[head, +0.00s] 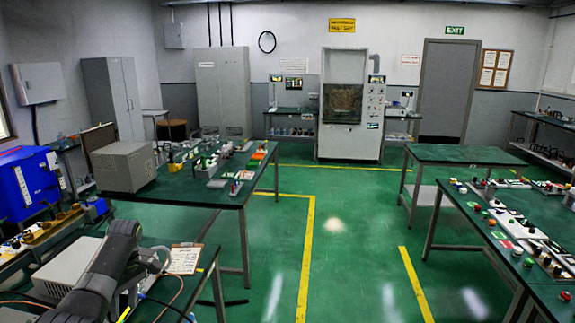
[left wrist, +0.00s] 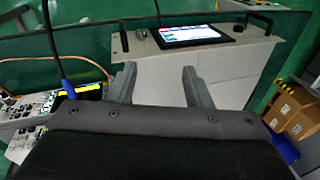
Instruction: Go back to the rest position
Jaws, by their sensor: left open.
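My left gripper (head: 158,260) is at the lower left of the head view, at the end of my dark arm. In the left wrist view its two grey fingers (left wrist: 158,78) stand apart with nothing between them. Beyond the fingers is a pale grey box-shaped device (left wrist: 228,78) with a lit screen (left wrist: 190,34), black handles and a cable. I cannot tell whether the fingers touch it. A white box (head: 66,268) stands beside my arm in the head view. My right gripper is not in view.
A clipboard (head: 184,259) lies on the near left bench. A green-topped table (head: 172,193) behind it bears a grey box (head: 123,166) and small parts. More tables stand at right, with a cluttered one (head: 450,205) nearest. The green floor (head: 350,235) between them is clear. Cardboard boxes (left wrist: 290,108) show in the left wrist view.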

